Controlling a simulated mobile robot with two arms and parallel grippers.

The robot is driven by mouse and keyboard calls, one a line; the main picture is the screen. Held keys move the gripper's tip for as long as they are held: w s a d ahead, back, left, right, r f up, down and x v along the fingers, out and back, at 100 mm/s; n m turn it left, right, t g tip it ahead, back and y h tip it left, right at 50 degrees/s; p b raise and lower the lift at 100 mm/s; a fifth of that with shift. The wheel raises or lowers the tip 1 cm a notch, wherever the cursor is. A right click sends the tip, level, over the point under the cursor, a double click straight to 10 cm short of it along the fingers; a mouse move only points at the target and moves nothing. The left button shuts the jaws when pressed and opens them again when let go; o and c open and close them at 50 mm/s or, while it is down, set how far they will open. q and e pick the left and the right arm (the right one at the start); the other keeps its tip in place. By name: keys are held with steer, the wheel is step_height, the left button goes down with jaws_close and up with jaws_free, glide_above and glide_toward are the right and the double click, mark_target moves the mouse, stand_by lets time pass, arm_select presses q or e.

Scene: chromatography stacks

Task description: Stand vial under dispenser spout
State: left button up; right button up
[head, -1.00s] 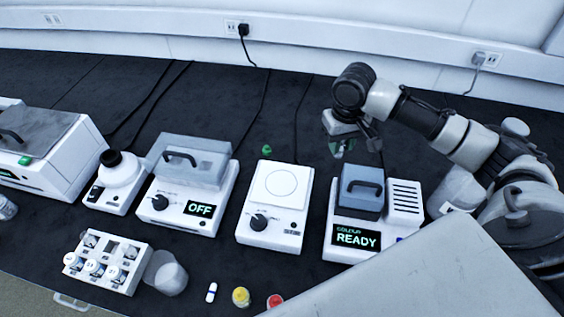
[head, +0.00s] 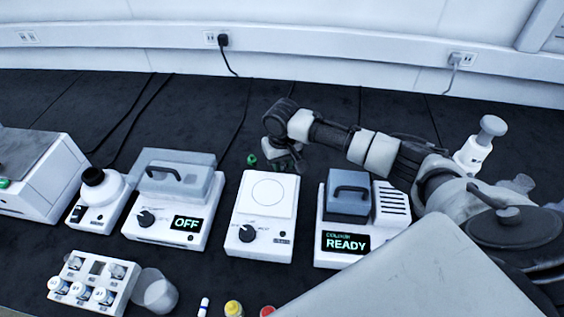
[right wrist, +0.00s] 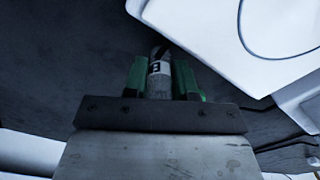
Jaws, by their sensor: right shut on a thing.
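My right gripper (head: 284,164) hangs behind the stirrer plate, over the dark bench. In the right wrist view its green fingers (right wrist: 163,80) are shut on a vial (right wrist: 158,84), a grey cylinder with a white label and a dark mark. The vial's far end is hard to make out. A white bottle with a round top knob, likely the dispenser (head: 480,147), stands at the right behind my right arm. Its spout cannot be made out, and its lower part is hidden by the arm. My left gripper is not in view.
The stirrer plate (head: 262,222) and the READY colour reader (head: 343,258) stand in front of the gripper. A white vial rack (head: 75,300) is at front left. The dark bench behind the devices is mostly clear.

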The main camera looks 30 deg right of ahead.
steer(key=shift+f, duration=0.1)
steer(key=o, duration=0.9)
